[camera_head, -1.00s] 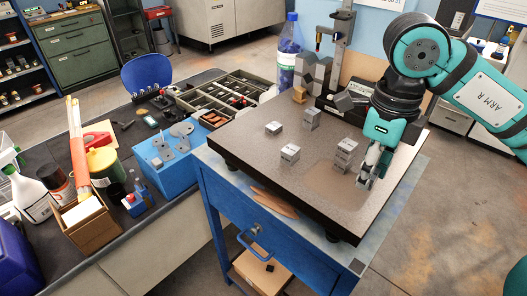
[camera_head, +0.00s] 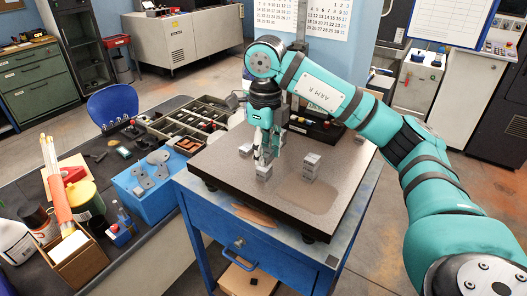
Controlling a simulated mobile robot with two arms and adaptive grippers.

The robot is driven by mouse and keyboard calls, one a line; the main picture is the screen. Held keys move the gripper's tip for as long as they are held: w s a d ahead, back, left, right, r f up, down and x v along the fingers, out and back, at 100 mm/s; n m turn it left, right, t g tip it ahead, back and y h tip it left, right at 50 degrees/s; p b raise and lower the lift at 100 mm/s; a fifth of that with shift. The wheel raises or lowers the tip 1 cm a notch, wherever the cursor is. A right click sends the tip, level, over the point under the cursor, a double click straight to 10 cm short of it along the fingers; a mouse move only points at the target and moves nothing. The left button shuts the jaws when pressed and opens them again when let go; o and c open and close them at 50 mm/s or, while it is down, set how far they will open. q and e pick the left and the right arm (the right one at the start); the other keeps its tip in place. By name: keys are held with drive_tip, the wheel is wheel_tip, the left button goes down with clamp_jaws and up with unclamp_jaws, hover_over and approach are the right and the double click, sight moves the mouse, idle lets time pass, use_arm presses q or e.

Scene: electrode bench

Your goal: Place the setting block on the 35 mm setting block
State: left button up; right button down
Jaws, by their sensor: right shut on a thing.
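My right gripper (camera_head: 265,155) points down over the left half of the dark-rimmed surface plate (camera_head: 338,190). It is shut on a small grey setting block (camera_head: 264,173) at its fingertips, as far as the small picture shows. I cannot tell whether this block touches the plate or another block below. A taller grey block or stack (camera_head: 311,167) stands upright on the plate, right of the gripper and apart from it. Another small grey block (camera_head: 245,149) shows just left of the fingers. The gripper and arm hide the plate behind them. I cannot read the block markings. My left gripper is out of view.
The plate lies on a blue cabinet (camera_head: 205,215). A blue box with grey parts (camera_head: 145,200) and a divided tray (camera_head: 185,128) are on the dark bench at left. The plate's front right is bare. My right arm spans the right side.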

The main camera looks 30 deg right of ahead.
drive_tip(key=shift+w+d+r+p, duration=0.1)
drive_tip(key=shift+w+d+p, duration=0.25)
drive_tip(key=shift+w, duration=0.35)
drive_tip(key=shift+w+d, duration=0.15)
drive_tip(key=shift+w, duration=0.15)
drive_tip(key=shift+w+d+f, duration=0.1)
drive_tip(key=shift+f, duration=0.2)
wheel_tip(320, 180, down, 3)
drive_tip(key=shift+p, duration=0.9)
drive_tip(key=shift+f, duration=0.15)
drive_tip(key=shift+f+b, duration=0.25)
drive_tip(key=shift+b, duration=0.05)
drive_tip(key=c, duration=0.9)
unclamp_jaws()
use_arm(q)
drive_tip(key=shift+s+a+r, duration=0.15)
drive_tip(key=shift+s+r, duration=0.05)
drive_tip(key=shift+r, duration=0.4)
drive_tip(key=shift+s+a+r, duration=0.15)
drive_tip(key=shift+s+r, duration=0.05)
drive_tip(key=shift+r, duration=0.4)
use_arm(e)
drive_tip(key=shift+r, duration=0.1)
